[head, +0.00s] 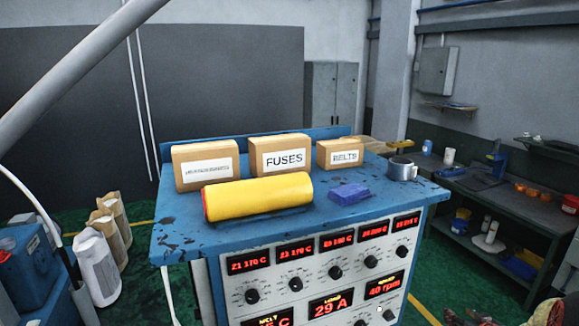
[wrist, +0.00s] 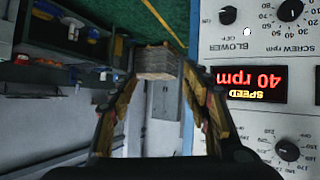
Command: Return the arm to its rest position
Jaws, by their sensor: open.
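My gripper (wrist: 158,78) is open in the wrist view, its two worn yellow-black fingers spread apart. A brown block-like shape (wrist: 157,62) shows between the fingertips; I cannot tell how far off it is. The machine's control panel (wrist: 255,125), with a red "40 rpm" display (wrist: 250,80), lies to the right of the fingers. In the head view brownish parts, perhaps my fingers, show at the bottom right edge, to the right of the blue machine (head: 215,235). The rest of my arm near the gripper is hidden.
On the machine top are a yellow roll (head: 260,196), a FUSES box (head: 280,155), a BELTS box (head: 339,153), another labelled box (head: 205,163), a blue block (head: 349,194) and a metal cup (head: 401,169). A workbench (head: 500,205) stands right. Sacks (head: 97,265) stand left.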

